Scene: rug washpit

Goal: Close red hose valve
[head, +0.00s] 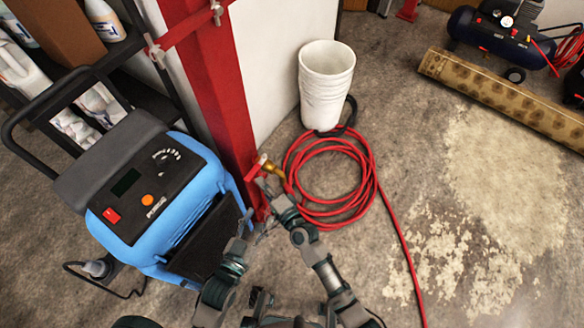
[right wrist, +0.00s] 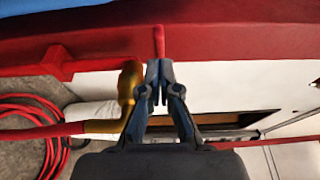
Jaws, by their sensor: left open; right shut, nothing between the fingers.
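The red hose valve, a brass fitting (head: 273,170) with a red handle (head: 256,166), sits on the red post (head: 215,85) in the head view. In the right wrist view the brass body (right wrist: 129,85) is left of my fingers, and the red handle (right wrist: 159,40) points at the fingertips. My right gripper (head: 266,186) is shut and empty, right by the valve; its fingertips (right wrist: 158,68) are at the handle's end, and whether they touch is unclear. My left gripper (head: 247,226) is open, lower and left of the valve, with nothing in it.
A coiled red hose (head: 332,180) lies on the floor right of the valve. White stacked buckets (head: 326,82) stand behind it. A blue machine (head: 165,200) stands close on the left. A rolled rug (head: 500,95) and a compressor (head: 500,30) are at the back right.

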